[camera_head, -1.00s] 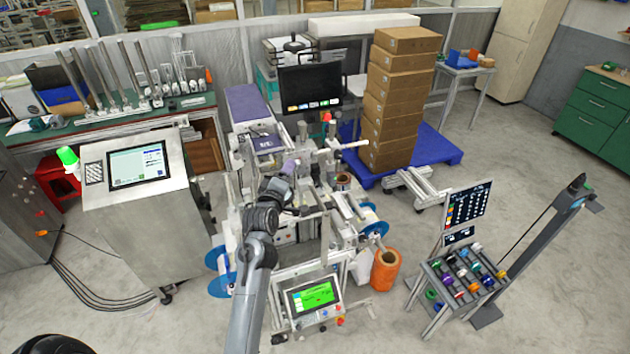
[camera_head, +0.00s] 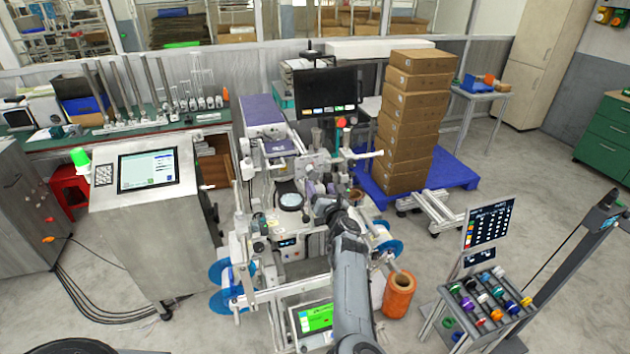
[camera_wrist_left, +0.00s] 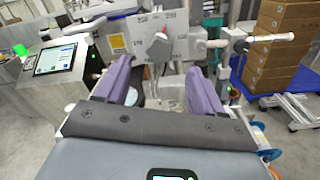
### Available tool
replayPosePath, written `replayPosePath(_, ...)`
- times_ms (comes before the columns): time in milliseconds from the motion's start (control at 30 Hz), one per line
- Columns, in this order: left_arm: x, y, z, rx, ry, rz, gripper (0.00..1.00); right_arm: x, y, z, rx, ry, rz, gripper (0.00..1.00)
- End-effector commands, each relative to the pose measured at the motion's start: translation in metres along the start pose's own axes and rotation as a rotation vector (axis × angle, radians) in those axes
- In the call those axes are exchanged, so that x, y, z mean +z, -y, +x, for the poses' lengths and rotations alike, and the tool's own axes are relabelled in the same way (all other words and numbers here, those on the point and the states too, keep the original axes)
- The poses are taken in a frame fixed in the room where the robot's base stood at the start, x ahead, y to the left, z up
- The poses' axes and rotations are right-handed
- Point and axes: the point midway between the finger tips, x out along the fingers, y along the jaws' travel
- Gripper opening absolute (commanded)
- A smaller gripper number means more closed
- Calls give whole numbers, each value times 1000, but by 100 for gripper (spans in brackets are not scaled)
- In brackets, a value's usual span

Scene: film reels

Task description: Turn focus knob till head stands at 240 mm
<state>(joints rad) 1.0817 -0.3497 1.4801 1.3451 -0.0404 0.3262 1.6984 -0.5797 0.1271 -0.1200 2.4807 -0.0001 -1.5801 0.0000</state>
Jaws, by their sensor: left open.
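My left gripper (camera_head: 319,188) is over the machine's middle in the head view, just right of a round pale disc (camera_head: 290,200). In the left wrist view its two purple fingers (camera_wrist_left: 158,70) stand apart with nothing held between them. A grey knob (camera_wrist_left: 159,46) with a red mark sits on a pale plate (camera_wrist_left: 125,40) beyond the fingertips, between them in the picture and apart from them. I take it for the focus knob. The head's height scale and its reading are too small to tell. My right gripper is in neither view.
A pale bar with a white end (camera_wrist_left: 272,38) sticks out right of the plate. A dark monitor (camera_head: 318,90) stands behind the machine. Stacked cartons (camera_head: 410,120) stand to the right, a touchscreen cabinet (camera_head: 150,225) to the left. An orange roll (camera_head: 398,295) stands at the front right.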

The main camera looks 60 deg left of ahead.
Motion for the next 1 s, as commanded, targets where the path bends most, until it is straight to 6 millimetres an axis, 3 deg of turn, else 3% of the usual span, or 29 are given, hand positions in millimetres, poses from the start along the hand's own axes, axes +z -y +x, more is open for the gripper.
replayPosePath(200, 1, -1, 38, 0, 2, 2, 68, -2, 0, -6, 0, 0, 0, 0)
replayPosePath(500, 1, 0, 72, 0, 2, 3, 68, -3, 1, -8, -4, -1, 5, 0)
replayPosePath(1000, 0, 0, 81, -1, 2, 3, 67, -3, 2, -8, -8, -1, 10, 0)
